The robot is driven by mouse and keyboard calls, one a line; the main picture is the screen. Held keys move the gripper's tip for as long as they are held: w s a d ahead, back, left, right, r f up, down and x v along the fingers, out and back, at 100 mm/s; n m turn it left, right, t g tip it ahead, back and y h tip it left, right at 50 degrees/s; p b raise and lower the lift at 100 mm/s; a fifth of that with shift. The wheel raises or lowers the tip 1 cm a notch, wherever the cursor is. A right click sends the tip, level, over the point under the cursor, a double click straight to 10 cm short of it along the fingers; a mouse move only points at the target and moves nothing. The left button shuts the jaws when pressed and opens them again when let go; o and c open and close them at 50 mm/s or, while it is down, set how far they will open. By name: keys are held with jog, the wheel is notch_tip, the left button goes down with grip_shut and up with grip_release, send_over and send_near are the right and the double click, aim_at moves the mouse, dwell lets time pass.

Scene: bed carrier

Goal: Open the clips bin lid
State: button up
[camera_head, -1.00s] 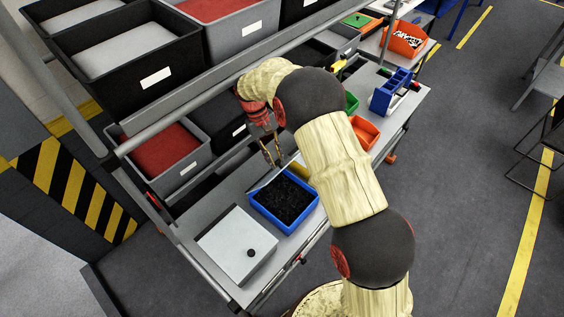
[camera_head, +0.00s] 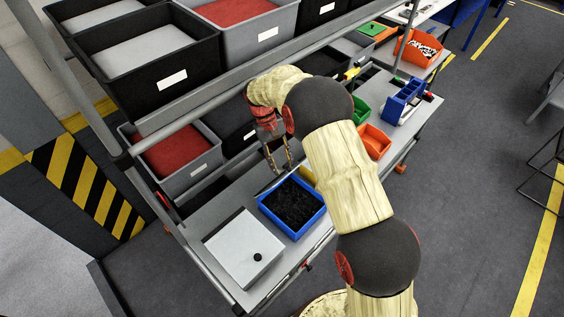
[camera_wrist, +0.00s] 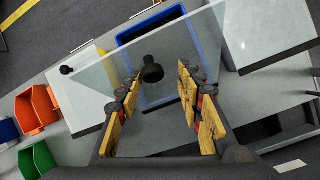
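The blue bin (camera_head: 309,228) holds black clips (camera_head: 292,202) and sits on the grey worktop. A clear panel with a black knob (camera_wrist: 152,72) shows in front of the blue bin (camera_wrist: 122,38) in the wrist view. It looks like the bin's lid, tilted up at the far side; its thin edge (camera_head: 268,187) shows faintly in the head view. My gripper (camera_head: 278,168) is just behind the bin. In the wrist view my gripper (camera_wrist: 160,76) is open, with one finger either side of the knob. I cannot tell whether a finger touches the panel.
A white lidded box (camera_head: 238,245) stands left of the bin. Another pale box with a knob (camera_wrist: 85,85) stands on its other side. Orange (camera_head: 375,140) and green bins lie farther right. Shelf rails and grey crates (camera_head: 190,170) are close behind my gripper.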

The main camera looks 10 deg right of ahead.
jog(key=shift+w+d+r, duration=0.1)
jog(key=shift+r, duration=0.15)
notch_tip(320, 180, up, 10)
jog(key=shift+f, duration=0.2)
jog(key=shift+c, duration=0.2)
